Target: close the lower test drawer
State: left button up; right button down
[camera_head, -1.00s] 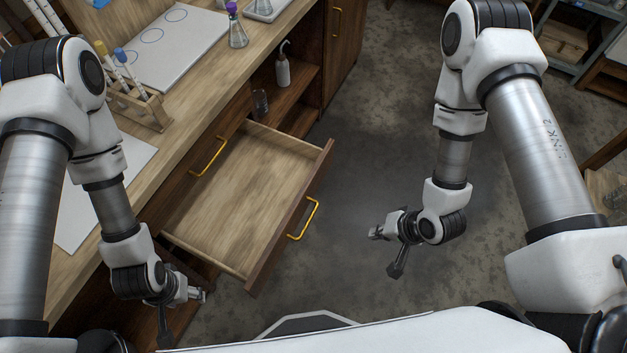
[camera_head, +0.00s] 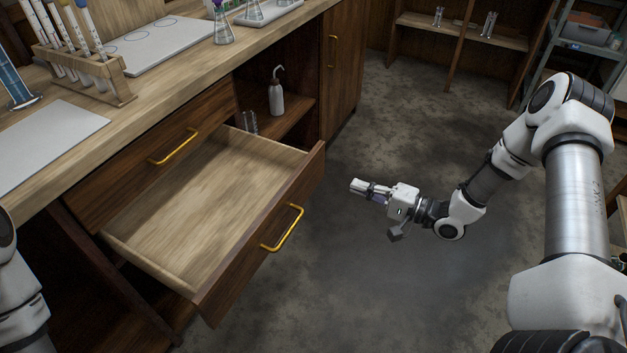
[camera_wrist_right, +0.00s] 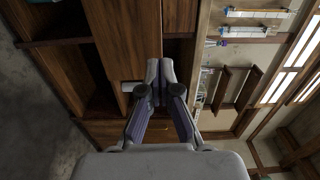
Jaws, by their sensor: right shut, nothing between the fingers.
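The lower drawer stands pulled far out of the wooden bench in the head view. Its pale inside is empty, and its dark front panel (camera_head: 250,262) carries a yellow handle (camera_head: 283,229). My right gripper (camera_head: 354,187) is shut and empty, to the right of the drawer front and apart from it, pointing left. Its closed fingertips (camera_wrist_right: 159,66) show in the right wrist view, with wooden furniture beyond them. My left gripper is out of view; only a piece of my left arm shows at the left edge.
A shut upper drawer with a yellow handle (camera_head: 173,147) sits above the open one. A bottle (camera_head: 276,94) stands on the open shelf behind. A test tube rack (camera_head: 85,75) and flask (camera_head: 222,28) stand on the bench. The floor right of the drawer is clear.

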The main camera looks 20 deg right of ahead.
aim_at(305, 169)
jog(key=b+x, duration=0.2)
jog(key=x, duration=0.8)
jog(key=shift+w+a+f, duration=0.2)
jog(key=shift+w+a, duration=0.05)
jog(key=shift+w+a+r, duration=0.1)
jog(key=shift+w+a, duration=0.25)
jog(key=shift+w, duration=0.2)
jog(key=shift+a+b, duration=0.1)
jog(key=shift+b, duration=0.2)
jog(key=shift+w+a, duration=0.15)
jog(key=shift+w, duration=0.1)
jog(key=b+x, duration=0.5)
jog(key=x, duration=1.9)
